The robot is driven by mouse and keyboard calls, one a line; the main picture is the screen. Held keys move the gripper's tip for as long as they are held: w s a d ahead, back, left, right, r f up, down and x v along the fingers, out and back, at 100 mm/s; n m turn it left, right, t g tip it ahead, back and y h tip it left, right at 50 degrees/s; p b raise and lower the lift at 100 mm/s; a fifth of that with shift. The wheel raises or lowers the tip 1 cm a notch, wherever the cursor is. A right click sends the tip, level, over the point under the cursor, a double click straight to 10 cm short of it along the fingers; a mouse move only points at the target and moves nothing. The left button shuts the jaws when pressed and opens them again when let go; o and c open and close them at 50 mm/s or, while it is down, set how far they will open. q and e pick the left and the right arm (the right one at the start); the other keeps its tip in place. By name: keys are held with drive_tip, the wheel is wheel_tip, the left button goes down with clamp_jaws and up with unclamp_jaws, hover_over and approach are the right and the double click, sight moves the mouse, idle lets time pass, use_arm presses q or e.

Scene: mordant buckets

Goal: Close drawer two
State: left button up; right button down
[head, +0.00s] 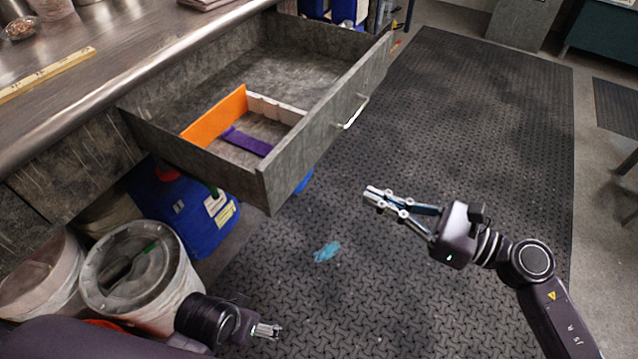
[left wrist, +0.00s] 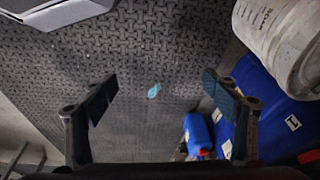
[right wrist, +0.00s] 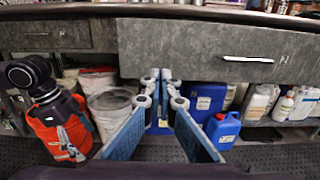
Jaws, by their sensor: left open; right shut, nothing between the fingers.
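A grey drawer (head: 262,183) stands pulled out from under the steel counter, its handle (head: 354,112) on the outer front. In the right wrist view the drawer front (right wrist: 200,42) and its handle (right wrist: 248,59) face me; a small mark at its right is too small to read. My right gripper (head: 372,194) is shut and empty, in front of the drawer and apart from it. Its fingertips (right wrist: 158,76) show below the drawer front in the right wrist view. My left gripper (head: 268,330) is low at the bottom of the head view; its fingers (left wrist: 160,92) are spread, with nothing between them.
The drawer holds an orange divider (head: 215,119) and a purple strip (head: 248,141). A blue jug (head: 190,215) and white buckets (head: 135,275) stand beneath the counter. A ruler (head: 45,73) lies on the counter. A blue scrap (head: 327,251) lies on the otherwise clear floor mat (head: 480,120).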

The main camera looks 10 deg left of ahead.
sight(297, 164)
drive_tip(key=p+x, duration=0.1)
drive_tip(key=x, duration=1.1)
drive_tip(key=shift+a, duration=0.3)
use_arm(q)
drive_tip(key=shift+f, duration=2.35)
use_arm(e)
drive_tip(key=shift+w+a, duration=0.3)
drive_tip(key=shift+a, duration=0.35)
use_arm(q)
drive_tip(key=shift+d, duration=0.1)
